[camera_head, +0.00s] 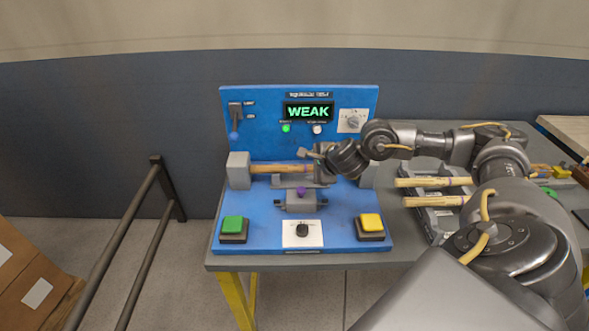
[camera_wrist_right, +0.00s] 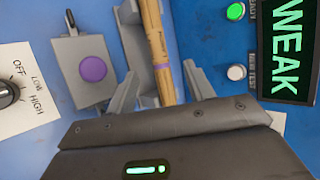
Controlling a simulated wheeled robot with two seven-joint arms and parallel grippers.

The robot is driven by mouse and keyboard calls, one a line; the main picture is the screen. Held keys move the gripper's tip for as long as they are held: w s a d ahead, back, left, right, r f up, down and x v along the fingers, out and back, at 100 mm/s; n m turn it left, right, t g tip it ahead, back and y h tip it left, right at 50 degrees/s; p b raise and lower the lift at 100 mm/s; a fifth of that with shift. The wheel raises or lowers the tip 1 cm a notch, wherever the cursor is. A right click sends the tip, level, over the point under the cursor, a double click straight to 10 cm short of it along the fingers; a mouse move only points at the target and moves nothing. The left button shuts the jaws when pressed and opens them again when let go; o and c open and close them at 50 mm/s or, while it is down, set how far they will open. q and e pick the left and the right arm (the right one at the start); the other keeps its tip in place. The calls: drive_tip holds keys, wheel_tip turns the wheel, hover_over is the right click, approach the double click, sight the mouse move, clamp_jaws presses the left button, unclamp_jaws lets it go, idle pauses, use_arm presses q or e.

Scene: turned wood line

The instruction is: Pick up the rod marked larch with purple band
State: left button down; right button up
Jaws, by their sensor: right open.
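A pale wooden rod (camera_head: 279,169) lies level in the blue test machine (camera_head: 270,140), its left end at a grey block. In the right wrist view the rod (camera_wrist_right: 153,35) shows a thin purple band and dark markings too small to read. My right gripper (camera_head: 309,167) is at the rod's right part, hiding that end in the head view. In the wrist view its two fingers (camera_wrist_right: 160,72) are open, one on each side of the rod. My left gripper is not in view.
The machine's screen (camera_head: 308,111) reads WEAK. A purple knob (camera_head: 301,191) sits in front of the rod. Green (camera_head: 233,225) and yellow (camera_head: 371,222) buttons are at the front corners. Two more rods (camera_head: 433,182) lie on a grey rack at right, near my right arm.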

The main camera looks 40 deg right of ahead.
sight(299, 168)
drive_tip(key=shift+w+f, duration=0.45)
drive_tip(key=shift+w, duration=0.05)
drive_tip(key=shift+w+f, duration=0.2)
drive_tip(key=shift+w, duration=0.15)
drive_tip(key=p+x, duration=0.1)
drive_tip(key=x, duration=0.3)
drive_tip(key=shift+a+f, duration=0.15)
drive_tip(key=shift+w+f+p, duration=0.3)
drive_tip(key=shift+w+f, duration=0.05)
drive_tip(key=shift+w, duration=0.05)
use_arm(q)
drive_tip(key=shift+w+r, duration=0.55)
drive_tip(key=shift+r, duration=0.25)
use_arm(e)
drive_tip(key=shift+c, duration=1)
drive_tip(key=c, duration=0.9)
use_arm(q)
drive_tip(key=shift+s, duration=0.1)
use_arm(e)
drive_tip(key=shift+r, duration=0.1)
